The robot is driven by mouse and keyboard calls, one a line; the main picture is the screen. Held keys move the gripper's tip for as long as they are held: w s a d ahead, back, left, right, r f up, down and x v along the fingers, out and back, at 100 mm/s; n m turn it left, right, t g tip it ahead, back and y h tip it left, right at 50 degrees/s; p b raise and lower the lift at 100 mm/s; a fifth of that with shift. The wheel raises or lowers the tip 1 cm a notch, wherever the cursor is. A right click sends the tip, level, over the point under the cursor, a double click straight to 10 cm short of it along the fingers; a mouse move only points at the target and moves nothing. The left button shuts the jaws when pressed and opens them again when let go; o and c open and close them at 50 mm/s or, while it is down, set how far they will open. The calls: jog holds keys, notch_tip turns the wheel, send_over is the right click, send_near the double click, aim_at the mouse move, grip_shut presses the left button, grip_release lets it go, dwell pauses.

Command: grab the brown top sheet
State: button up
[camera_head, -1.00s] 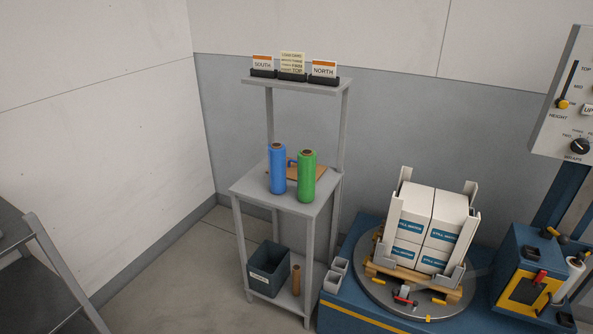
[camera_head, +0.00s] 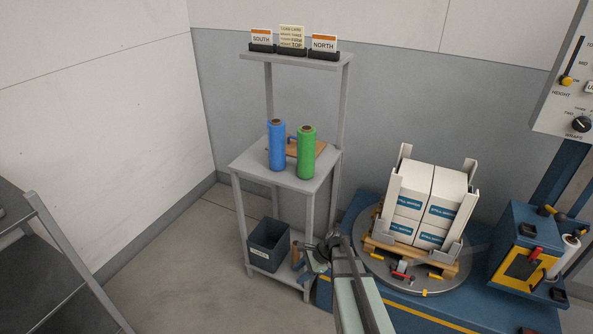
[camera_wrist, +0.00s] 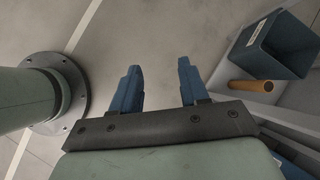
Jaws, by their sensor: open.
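A flat brown sheet (camera_head: 320,150) lies on the middle shelf of the grey stand, with a small blue item on it. The blue roll (camera_head: 276,146) and the green roll (camera_head: 306,153) stand in front and hide much of it. My gripper (camera_head: 311,262) is low beside the stand's lower shelf, well below the sheet. In the wrist view my gripper (camera_wrist: 159,66) has its two blue fingers apart with nothing between them. The sheet does not show in the wrist view.
The lower shelf holds a dark bin (camera_head: 268,243) and a brown tube (camera_head: 296,256). To the right, a turntable (camera_head: 378,262) carries stacked white boxes (camera_head: 428,205). Sign cards (camera_head: 291,37) stand on the top shelf. Floor left of the stand is clear.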

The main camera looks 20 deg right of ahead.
jog(key=w+d+r+m+t+y, duration=0.1)
jog(key=w+d+r+m+t, duration=0.15)
jog(key=w+d+r, duration=0.5)
jog(key=w+d+r+m+t, duration=0.2)
jog(key=w+d+r+m, duration=0.25)
jog(key=r, duration=0.55)
jog(key=w+d+r+m+t+y, duration=0.1)
jog(key=w+d+r+m+t, duration=0.15)
jog(key=w+d+r, duration=0.5)
jog(key=w+d+r+n+h, duration=0.15)
jog(key=w+r, duration=0.25)
jog(key=w, duration=0.7)
jog(key=w+d+r+y, duration=0.15)
jog(key=w+r, duration=0.25)
jog(key=w, duration=0.7)
jog(key=shift+g+h, duration=0.4)
jog(key=shift+h, duration=0.1)
jog(key=x, duration=0.7)
jog(key=shift+w+d+f, duration=0.15)
jog(key=shift+d+f, duration=0.05)
jog(key=shift+f, duration=0.35)
jog(key=shift+a+x, duration=0.25)
jog(key=shift+x, duration=2.4)
jog(key=shift+r, duration=0.2)
grip_shut()
